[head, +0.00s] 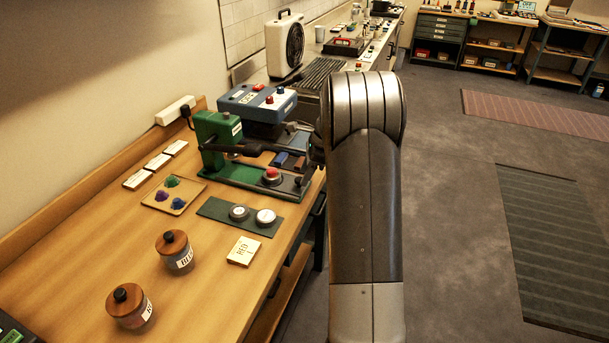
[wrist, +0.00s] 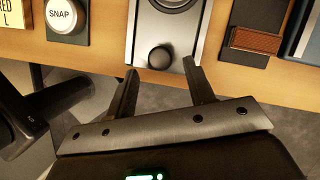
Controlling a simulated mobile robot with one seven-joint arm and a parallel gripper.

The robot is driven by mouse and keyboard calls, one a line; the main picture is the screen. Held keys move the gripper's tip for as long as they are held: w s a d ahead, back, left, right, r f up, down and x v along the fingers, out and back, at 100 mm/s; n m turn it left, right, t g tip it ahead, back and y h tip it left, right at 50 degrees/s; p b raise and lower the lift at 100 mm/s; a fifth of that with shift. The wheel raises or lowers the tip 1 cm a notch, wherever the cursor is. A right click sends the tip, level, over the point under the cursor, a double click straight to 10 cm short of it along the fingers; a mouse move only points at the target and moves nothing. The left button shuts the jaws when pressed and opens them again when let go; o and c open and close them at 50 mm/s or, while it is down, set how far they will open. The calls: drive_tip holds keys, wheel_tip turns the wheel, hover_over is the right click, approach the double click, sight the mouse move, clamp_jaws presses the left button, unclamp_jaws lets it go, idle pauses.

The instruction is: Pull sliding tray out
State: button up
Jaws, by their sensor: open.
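A metal tray-like slide (wrist: 196,22) with dark side edges shows in the wrist view, at the table's front edge. A round black knob (wrist: 161,57) stands at its near end. My gripper (wrist: 160,67) is open, with one finger to the left of the knob and one to the right. Gaps show between the knob and both fingers, so it is not gripped. In the head view my arm hides the gripper and the knob. The green press (head: 217,139) with a black lever stands on the table just left of my arm.
A white SNAP button (wrist: 66,15) lies left of the slide, and a brown block (wrist: 256,40) on a dark plate lies right. A blue box (head: 257,102) stands behind the press. Two lidded jars (head: 130,306) stand at the near left. Open floor (head: 450,220) lies right of the table.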

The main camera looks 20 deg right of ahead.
drive_tip(key=v, duration=0.9)
drive_tip(key=shift+s+d, duration=0.1)
drive_tip(key=s+a+r+n+t+h, duration=0.1)
drive_tip(key=s+a+r+n, duration=0.4)
drive_tip(key=s+a, duration=0.2)
drive_tip(key=s+a+r+n+h, duration=0.1)
drive_tip(key=s+a+r+n, duration=0.4)
drive_tip(key=s+a, duration=0.25)
drive_tip(key=s+a+f+n+t+h, duration=0.1)
drive_tip(key=s+a+n, duration=0.2)
drive_tip(key=s+n, duration=0.3)
drive_tip(key=s+a+f+n+t+h, duration=0.1)
drive_tip(key=s+n, duration=0.5)
drive_tip(key=s, duration=0.7)
drive_tip(key=shift+a+f+t, duration=0.3)
drive_tip(key=shift+a+t, duration=0.2)
drive_tip(key=shift+a, duration=0.7)
